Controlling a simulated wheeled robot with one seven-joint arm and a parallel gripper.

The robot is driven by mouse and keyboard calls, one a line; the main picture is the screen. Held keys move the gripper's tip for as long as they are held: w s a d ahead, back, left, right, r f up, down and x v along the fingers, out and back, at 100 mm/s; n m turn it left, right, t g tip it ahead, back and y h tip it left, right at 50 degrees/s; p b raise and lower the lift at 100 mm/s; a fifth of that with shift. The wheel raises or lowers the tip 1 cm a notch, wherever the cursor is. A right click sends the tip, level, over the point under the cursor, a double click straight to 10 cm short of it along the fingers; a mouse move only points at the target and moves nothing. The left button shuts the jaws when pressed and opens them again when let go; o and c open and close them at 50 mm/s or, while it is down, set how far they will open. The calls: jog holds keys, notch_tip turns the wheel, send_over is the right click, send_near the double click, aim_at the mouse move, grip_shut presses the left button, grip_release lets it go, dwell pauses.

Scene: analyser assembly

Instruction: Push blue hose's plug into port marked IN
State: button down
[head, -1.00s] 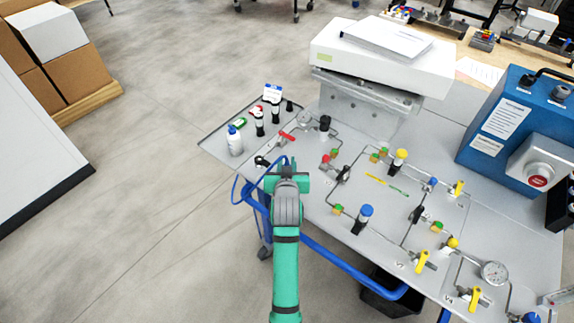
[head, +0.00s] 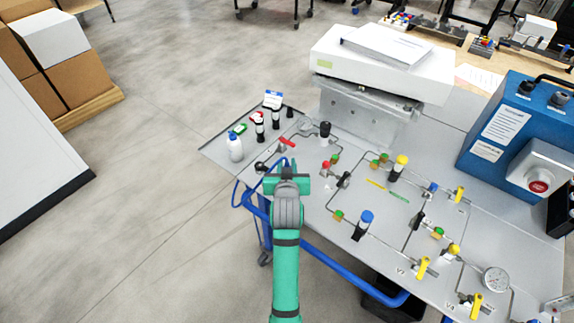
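The blue hose (head: 236,192) makes a thin loop off the cart's near left edge, and its upper end rises at my gripper. Its plug is hidden or too small to make out. My gripper (head: 287,172) is over the panel's near left edge, seen from behind. Its fingertips are hidden by its own body, so I cannot see whether it is shut on the hose. A small black fitting (head: 261,166) sits on the panel just left of my gripper. No marking IN can be read, so I cannot tell which fitting is that port.
The grey panel (head: 330,225) carries pipes, valves and a gauge (head: 495,279). A white bottle (head: 235,148), black-and-white cylinders (head: 259,128) and a red-handled valve (head: 287,142) stand beyond my gripper. A blue cart rail (head: 340,266) runs along the near edge.

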jog(key=shift+w+a+r, duration=0.1)
jog(key=shift+w+a, duration=1.1)
jog(key=shift+a, duration=0.45)
jog(key=shift+w+a+r, duration=0.1)
jog(key=shift+w+a, duration=1.05)
jog(key=shift+a, duration=0.55)
jog(key=shift+w+a, duration=1.2)
jog(key=shift+a, duration=0.45)
jog(key=shift+d, duration=0.1)
jog(key=shift+w+f, duration=0.65)
jog(key=shift+f, duration=0.1)
jog(key=shift+w+f, duration=0.35)
jog(key=shift+f, duration=0.1)
